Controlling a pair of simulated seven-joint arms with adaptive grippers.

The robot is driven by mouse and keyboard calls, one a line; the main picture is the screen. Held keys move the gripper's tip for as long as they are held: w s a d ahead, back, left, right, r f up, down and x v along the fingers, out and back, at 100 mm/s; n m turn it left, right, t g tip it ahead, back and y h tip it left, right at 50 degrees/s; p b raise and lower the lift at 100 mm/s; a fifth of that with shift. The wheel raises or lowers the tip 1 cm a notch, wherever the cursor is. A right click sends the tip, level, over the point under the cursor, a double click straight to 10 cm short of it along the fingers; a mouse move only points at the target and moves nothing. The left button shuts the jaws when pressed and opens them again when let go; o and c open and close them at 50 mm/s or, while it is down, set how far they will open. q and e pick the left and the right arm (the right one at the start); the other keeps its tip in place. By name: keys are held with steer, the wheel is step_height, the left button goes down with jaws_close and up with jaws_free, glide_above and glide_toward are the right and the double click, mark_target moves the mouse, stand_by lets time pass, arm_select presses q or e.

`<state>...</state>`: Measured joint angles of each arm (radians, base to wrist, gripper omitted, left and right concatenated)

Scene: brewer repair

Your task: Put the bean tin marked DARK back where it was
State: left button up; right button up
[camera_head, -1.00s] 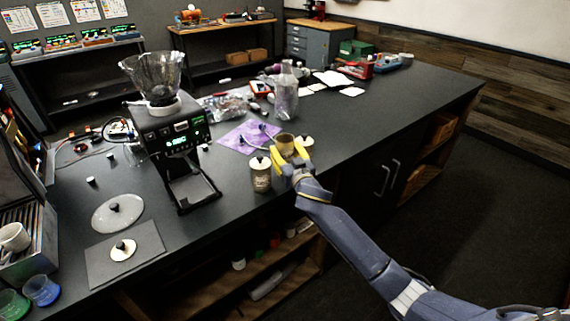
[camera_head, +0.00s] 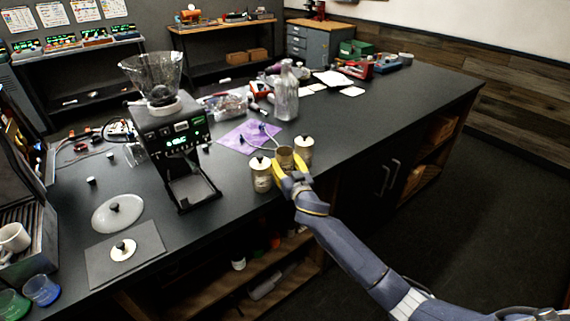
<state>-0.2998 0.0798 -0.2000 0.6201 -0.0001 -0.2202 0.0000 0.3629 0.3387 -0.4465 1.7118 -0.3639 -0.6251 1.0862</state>
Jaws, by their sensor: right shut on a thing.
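My right gripper (camera_head: 290,170) has its yellow fingers shut on a brown tin (camera_head: 285,158), held upright at the counter's front edge. The held tin shows no pale lid on top. It is between two similar tins with pale knobbed lids: one tin (camera_head: 261,177) to its left and one tin (camera_head: 304,152) to its right. The labels are too small to read, so I cannot tell which says DARK. I cannot tell whether the held tin touches the counter. My left gripper is not in view.
A pale knobbed lid (camera_head: 123,251) lies on a grey mat (camera_head: 100,267) at the left. A grinder (camera_head: 178,135) stands left of the tins. A purple cloth (camera_head: 238,143) and a clear bottle (camera_head: 285,98) are behind them. The counter's right part is clear.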

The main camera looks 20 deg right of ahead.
steer(key=o, duration=1.3)
steer(key=shift+f, duration=0.1)
steer(key=shift+s, duration=0.1)
